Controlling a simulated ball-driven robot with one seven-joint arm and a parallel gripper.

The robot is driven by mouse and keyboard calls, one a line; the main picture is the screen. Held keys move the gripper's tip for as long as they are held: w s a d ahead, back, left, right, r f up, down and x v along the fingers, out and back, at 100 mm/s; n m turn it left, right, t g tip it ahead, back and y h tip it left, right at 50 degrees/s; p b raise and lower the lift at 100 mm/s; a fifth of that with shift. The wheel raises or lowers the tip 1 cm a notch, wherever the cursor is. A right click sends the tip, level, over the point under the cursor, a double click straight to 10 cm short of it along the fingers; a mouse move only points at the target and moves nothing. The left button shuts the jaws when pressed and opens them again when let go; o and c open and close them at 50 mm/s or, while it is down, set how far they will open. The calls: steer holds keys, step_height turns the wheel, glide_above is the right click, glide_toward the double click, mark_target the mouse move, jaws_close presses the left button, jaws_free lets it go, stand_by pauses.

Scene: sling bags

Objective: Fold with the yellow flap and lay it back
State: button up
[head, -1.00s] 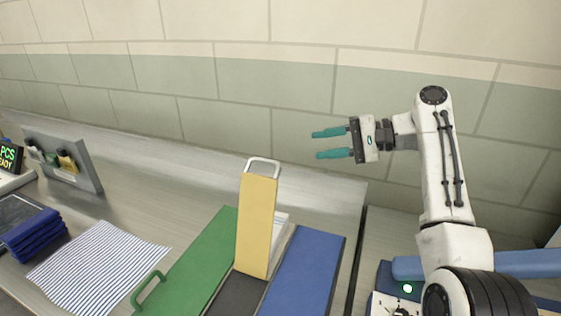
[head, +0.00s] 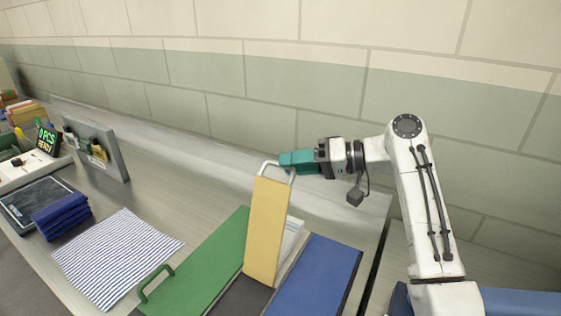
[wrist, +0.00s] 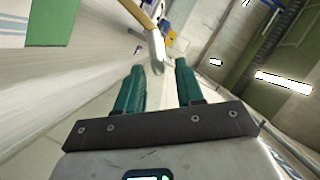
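The yellow flap (head: 266,232) stands up, leaning slightly, in the middle of the folding board in the head view. Its pale loop handle (head: 265,166) is at the top edge. My gripper (head: 284,162) is at this handle, coming from the right. The wrist view shows its two teal fingers (wrist: 157,66) apart, with the handle (wrist: 157,52) in or just beyond the gap between their tips. I cannot tell whether they touch it. The green flap (head: 205,268) lies flat on the left and the blue flap (head: 315,278) flat on the right.
A striped cloth (head: 115,258) lies flat left of the board. A folded blue stack (head: 61,216) sits on a dark plate (head: 22,203) beyond it. A grey upright panel (head: 112,150) and a lit display (head: 46,138) stand at the back left. The tiled wall (head: 230,115) runs behind the metal table.

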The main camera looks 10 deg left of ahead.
steer(key=shift+x, duration=1.75)
steer(key=shift+c, duration=0.5)
jaws_close()
